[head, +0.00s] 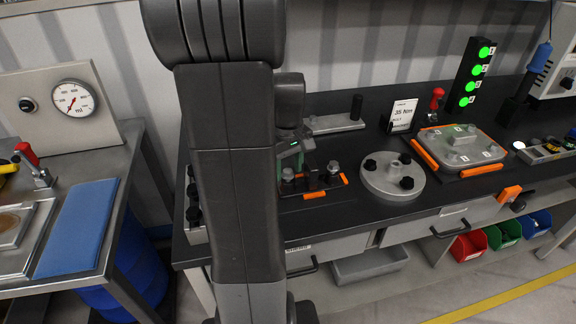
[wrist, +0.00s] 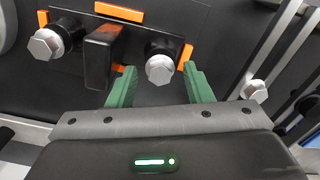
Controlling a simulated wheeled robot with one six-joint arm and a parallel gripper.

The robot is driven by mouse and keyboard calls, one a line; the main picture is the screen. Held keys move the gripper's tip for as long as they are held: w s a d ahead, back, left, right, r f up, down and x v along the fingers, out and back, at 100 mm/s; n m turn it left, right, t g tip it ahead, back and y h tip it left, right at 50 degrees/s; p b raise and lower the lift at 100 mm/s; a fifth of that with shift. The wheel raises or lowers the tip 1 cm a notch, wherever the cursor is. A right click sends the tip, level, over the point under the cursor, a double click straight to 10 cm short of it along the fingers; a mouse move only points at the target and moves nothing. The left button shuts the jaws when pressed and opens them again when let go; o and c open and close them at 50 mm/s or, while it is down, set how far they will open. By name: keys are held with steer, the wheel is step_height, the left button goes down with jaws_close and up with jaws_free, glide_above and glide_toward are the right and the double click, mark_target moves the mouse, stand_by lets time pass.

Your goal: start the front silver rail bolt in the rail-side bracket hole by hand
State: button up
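My gripper (wrist: 160,80) is open, its two green fingers spread. A silver hex-head bolt (wrist: 160,68) in a black round seat lies in line with the gap, close to the fingertips; I cannot tell whether it is between them. A second silver bolt (wrist: 46,43) in a similar seat is to the left, past a dark block (wrist: 102,50). A third silver hex head (wrist: 253,90) is right of the fingers. In the head view my gripper (head: 291,158) is above the bolt fixture, with bolts left (head: 287,174) and right (head: 333,167). The rail-side bracket hole cannot be made out.
Orange corner pieces (head: 314,194) edge the fixture. A grey round flange with black knobs (head: 393,190) stands right of it, then an orange-framed cover plate (head: 462,158). A grey bar with a black post (head: 335,124) lies behind. My arm hides the bench's left part.

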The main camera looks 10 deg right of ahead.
step_height(320, 180, up, 14)
step_height(320, 180, up, 5)
steer(key=p, duration=0.5)
glide_above(288, 171)
steer(key=shift+w+f, duration=0.1)
stand_by(0.3)
